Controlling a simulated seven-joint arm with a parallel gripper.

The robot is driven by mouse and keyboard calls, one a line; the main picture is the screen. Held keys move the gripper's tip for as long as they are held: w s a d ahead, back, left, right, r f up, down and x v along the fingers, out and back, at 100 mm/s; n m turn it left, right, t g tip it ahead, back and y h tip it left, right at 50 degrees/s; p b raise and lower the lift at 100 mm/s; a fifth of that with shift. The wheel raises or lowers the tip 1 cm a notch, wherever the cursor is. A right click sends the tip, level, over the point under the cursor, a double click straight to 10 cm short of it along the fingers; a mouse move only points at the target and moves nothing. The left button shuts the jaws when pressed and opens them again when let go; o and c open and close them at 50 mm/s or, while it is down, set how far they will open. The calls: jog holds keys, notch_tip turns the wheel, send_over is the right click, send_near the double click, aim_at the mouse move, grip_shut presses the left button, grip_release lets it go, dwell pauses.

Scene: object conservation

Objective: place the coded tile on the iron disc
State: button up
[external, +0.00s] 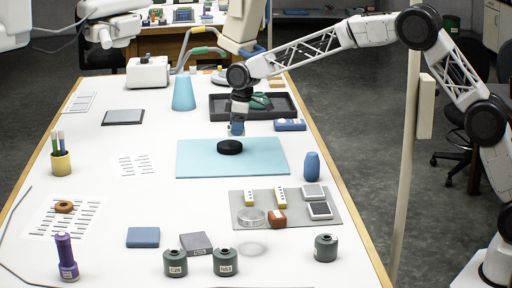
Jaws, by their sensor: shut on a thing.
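My gripper (237,127) points down above the back part of the light blue mat. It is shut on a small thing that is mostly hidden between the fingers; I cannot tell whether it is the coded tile. The iron disc appears to be the black round disc (230,148) lying flat on the blue mat (197,160), just below and slightly left of my gripper, with a gap between. Two cream tiles with dark dots, one on the left (249,198) and one on the right (280,197), lie on the grey board.
The grey board (300,230) also holds a clear dish (252,217), a red-brown block (277,219) and pale square pieces (319,210). A blue bottle-like object (312,166) stands right of the mat. A black tray (222,108) and a blue box (290,125) are behind.

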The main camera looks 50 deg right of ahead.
jog(key=shift+w+a+f, duration=0.1)
jog(key=shift+w+a, duration=0.05)
jog(key=shift+w, duration=0.5)
jog(key=shift+w+a, duration=0.15)
jog(key=shift+w, duration=0.45)
jog(key=shift+f, duration=0.1)
jog(key=shift+f, duration=1.7)
jog(key=shift+f, duration=0.1)
jog(key=o, duration=1)
jog(key=r, duration=0.4)
jog(key=s+d+r, duration=0.1)
jog(key=r, duration=0.7)
jog(key=shift+s+d, duration=0.15)
jog(key=shift+s, duration=0.05)
